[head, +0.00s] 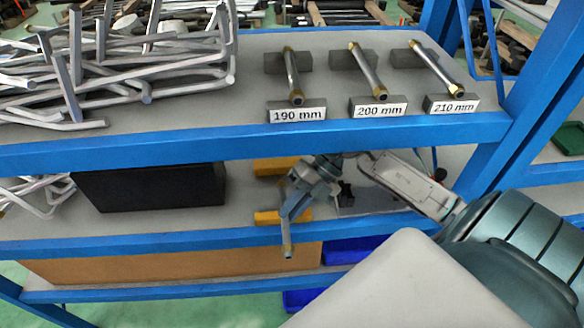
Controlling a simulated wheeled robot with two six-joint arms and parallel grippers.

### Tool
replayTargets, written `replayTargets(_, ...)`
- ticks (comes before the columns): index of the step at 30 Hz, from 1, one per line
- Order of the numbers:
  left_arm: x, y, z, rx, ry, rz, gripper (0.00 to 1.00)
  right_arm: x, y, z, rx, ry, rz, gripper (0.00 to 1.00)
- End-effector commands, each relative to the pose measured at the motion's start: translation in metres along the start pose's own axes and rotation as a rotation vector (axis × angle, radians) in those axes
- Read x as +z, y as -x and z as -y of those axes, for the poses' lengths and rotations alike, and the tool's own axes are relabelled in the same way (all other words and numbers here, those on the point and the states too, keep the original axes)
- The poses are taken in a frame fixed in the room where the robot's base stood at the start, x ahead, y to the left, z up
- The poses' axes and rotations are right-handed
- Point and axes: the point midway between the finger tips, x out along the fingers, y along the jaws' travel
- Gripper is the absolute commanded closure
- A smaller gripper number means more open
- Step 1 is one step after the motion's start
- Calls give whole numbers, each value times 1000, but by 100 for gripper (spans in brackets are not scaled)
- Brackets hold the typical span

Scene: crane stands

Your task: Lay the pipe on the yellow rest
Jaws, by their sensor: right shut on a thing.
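The pipe (288,238) is a thin metal tube with a brass-coloured end, on the lower shelf level at the middle. My right gripper (290,208) is shut on it and hides its middle part. The yellow rest shows as two blocks, a back one (275,165) and a front one (266,217). The pipe lies across the front block in the picture, and its near end reaches past the shelf's front edge. I cannot tell whether the pipe touches the blocks. My left gripper is not in view.
On the upper shelf (200,122), three pipes lie on grey rests labelled 190 mm (297,115), 200 mm (379,110) and 210 mm (451,105). A heap of bent metal bars (150,75) is at left. A black box (150,187) stands left of the yellow rest. Blue beams (200,147) frame the shelves.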

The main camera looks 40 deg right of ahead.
Motion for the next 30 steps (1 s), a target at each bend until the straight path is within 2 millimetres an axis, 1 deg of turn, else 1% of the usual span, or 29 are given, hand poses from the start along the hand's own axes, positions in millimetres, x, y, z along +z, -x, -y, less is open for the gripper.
replayTargets(5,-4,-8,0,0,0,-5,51,11,3,1,1,1,2,100)
replayTargets(11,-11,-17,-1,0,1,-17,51,29,10,1,2,1,3,100)
replayTargets(30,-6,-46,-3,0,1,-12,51,88,35,0,3,2,2,100)
